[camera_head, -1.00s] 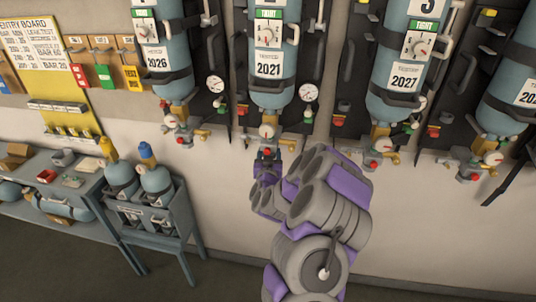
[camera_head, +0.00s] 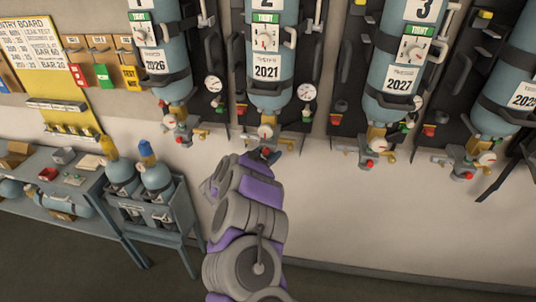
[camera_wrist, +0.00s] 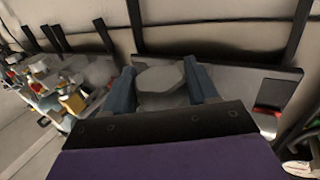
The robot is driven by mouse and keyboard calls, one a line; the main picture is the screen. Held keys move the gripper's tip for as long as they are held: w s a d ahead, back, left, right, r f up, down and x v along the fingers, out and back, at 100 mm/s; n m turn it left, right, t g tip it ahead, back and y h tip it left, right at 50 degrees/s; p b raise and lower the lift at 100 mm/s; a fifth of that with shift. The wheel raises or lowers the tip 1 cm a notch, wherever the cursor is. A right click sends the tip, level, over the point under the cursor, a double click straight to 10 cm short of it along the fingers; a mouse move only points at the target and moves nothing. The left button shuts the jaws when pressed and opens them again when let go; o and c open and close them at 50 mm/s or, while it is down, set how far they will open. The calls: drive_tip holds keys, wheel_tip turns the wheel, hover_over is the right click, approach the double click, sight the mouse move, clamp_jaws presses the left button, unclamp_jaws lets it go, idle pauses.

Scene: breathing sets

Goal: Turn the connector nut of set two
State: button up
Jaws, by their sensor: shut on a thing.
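Set two is the blue cylinder (camera_head: 272,90) labelled 2021, with a green TIGHT tag and a white dial plate, hanging on the wall. Its valve block and small gauge (camera_head: 265,132) are at its lower end. My gripper (camera_head: 270,154) is just below that block, partly hidden by my own arm. In the wrist view, my gripper (camera_wrist: 165,84) has its two blue-grey fingers on either side of a grey faceted nut (camera_wrist: 160,77) and is shut on it. The nut's underside is hidden by the gripper body.
Set one (camera_head: 165,75), marked 2026, hangs to the left, and set three (camera_head: 400,85), marked 2027, to the right. A grey cart with two small cylinders (camera_head: 157,178) stands at lower left beside a workbench (camera_head: 88,192). The wall below the sets on the right is clear.

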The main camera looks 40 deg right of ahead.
drive_tip(key=m+g+b, duration=0.2)
drive_tip(key=g, duration=0.1)
drive_tip(key=m+g+b, duration=0.1)
drive_tip(key=g, duration=0.1)
drive_tip(key=shift+f+b, duration=0.25)
drive_tip(key=shift+b, duration=0.15)
drive_tip(key=shift+r+m+g+y+b, duration=0.1)
drive_tip(key=shift+m+g+y+b, duration=0.2)
drive_tip(key=shift+m+g+b, duration=1.3)
drive_tip(key=shift+g, duration=0.5)
drive_tip(key=o, duration=1)
drive_tip(key=shift+r, duration=0.1)
drive_tip(key=shift+c, duration=0.2)
drive_tip(key=shift+a, duration=0.1)
drive_tip(key=p+v, duration=0.1)
drive_tip(key=v, duration=1.6)
drive_tip(key=shift+a+p, duration=0.2)
drive_tip(key=shift+p, duration=0.15)
drive_tip(key=shift+w, duration=0.1)
